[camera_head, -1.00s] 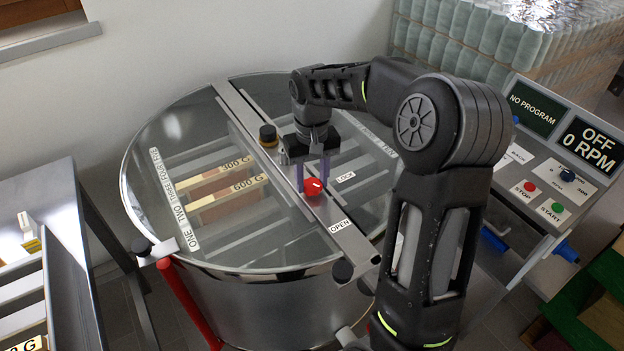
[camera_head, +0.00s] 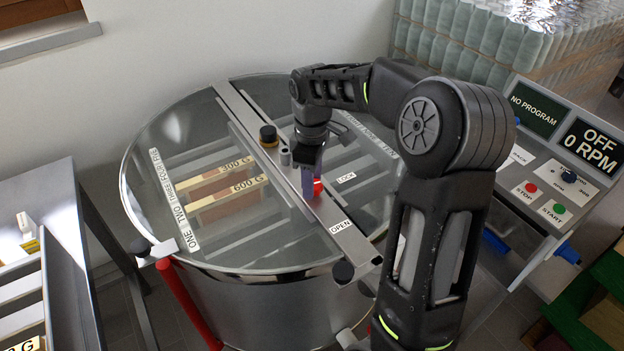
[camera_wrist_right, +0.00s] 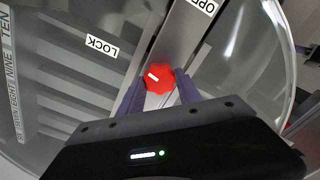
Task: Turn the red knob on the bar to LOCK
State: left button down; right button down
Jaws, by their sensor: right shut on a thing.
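The red knob (camera_head: 318,188) sits on the flat metal bar (camera_head: 331,219) that crosses the round tank's lid. My right gripper (camera_head: 313,184) points down over it, with its purple fingers on either side of the knob, shut on it. In the wrist view the knob (camera_wrist_right: 160,80) shows between the fingertips (camera_wrist_right: 159,90). Its short white mark lies on the left part of its face, roughly on the side of the LOCK label (camera_wrist_right: 103,46). The LOCK label (camera_head: 346,177) and the OPEN label (camera_head: 340,227) also show in the head view. My left gripper is out of view.
A black knob (camera_head: 268,134) stands on the bar behind my gripper. The tank's clear lid (camera_head: 270,235) shows frames marked 300 G and 600 G. A control panel reading OFF 0 RPM (camera_head: 592,145) stands at right. A metal table (camera_head: 70,215) is at left.

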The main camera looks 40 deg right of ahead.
jog(key=shift+n, duration=1.1)
jog(key=c, duration=0.8)
grip_release()
notch_tip(320, 180, up, 8)
jog(key=shift+f+b, duration=0.1)
jog(key=shift+b, duration=0.4)
jog(key=shift+s, duration=0.1)
